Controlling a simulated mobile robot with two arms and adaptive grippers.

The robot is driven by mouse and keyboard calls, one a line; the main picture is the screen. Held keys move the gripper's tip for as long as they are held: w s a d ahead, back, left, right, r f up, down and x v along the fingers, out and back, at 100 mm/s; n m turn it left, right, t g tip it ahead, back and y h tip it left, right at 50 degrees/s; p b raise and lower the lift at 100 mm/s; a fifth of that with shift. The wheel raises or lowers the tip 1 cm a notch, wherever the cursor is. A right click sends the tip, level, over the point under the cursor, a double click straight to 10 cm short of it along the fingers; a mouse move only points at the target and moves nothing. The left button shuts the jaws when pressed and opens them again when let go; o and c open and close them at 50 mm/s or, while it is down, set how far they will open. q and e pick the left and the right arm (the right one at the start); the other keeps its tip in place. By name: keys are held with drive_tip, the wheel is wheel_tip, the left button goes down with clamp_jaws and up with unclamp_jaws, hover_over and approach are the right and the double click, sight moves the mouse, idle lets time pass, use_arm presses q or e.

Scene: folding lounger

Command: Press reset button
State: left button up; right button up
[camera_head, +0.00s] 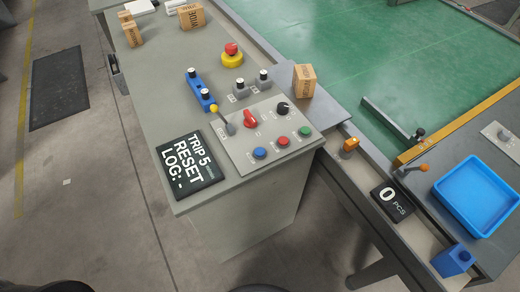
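A grey console (250,190) stands in the middle, with a pale control panel on its near right part. Along the panel's near edge sit a blue button (260,153), a red button (283,141) and a green button (305,131). Their labels are too small to read, so I cannot tell which is the reset button. A red rotary knob (250,120) and a black knob (283,108) sit behind them. A black display (190,168) left of the panel reads "TRIP 5 RESET LOG: -". Neither of my grippers is in view.
A red emergency stop on a yellow base (231,60), a lever with a yellow ball (214,108) and a blue block (200,92) stand behind the panel. Cardboard boxes (304,81) sit nearby. On the right are a blue tray (476,196) and a "0 PCS" display (392,199).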

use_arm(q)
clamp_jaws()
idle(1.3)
